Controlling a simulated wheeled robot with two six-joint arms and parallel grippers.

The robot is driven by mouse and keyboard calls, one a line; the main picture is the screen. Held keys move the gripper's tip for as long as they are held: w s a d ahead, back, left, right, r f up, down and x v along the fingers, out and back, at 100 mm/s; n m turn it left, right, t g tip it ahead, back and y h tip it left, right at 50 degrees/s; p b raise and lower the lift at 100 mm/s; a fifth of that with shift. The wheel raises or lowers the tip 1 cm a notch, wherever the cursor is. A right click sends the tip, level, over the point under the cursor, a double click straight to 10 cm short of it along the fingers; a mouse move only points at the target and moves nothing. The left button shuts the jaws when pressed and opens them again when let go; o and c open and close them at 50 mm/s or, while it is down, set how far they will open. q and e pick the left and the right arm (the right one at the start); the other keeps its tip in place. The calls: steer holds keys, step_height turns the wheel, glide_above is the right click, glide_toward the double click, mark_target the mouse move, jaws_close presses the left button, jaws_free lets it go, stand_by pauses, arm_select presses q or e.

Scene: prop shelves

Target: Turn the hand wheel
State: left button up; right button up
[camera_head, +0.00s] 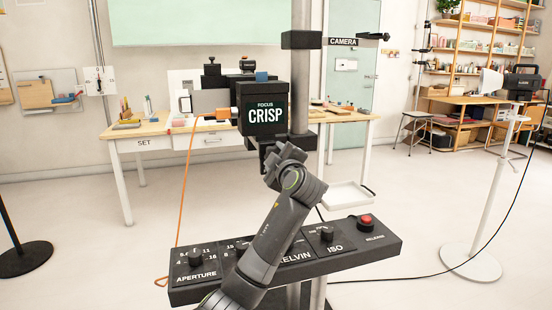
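I cannot make out a hand wheel; the area just below the box is partly covered by my arm. My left arm rises from the bottom edge, leaning right, and its gripper end (282,160) is just below the box, close to the post. Its fingers are too dark and covered to tell whether they are open, shut or touching anything. My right gripper is not in view.
A black control panel (365,250) with knobs and a red button (365,221) stands in front, partly behind my arm. An orange cable (185,190) hangs left of the box. A wooden table (148,128) is behind.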

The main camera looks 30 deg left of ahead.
arm_select(q)
steer(key=shift+r, duration=0.1)
steer(key=o, duration=1)
steer(key=shift+b+v, duration=0.95)
steer(key=shift+v, duration=7.75)
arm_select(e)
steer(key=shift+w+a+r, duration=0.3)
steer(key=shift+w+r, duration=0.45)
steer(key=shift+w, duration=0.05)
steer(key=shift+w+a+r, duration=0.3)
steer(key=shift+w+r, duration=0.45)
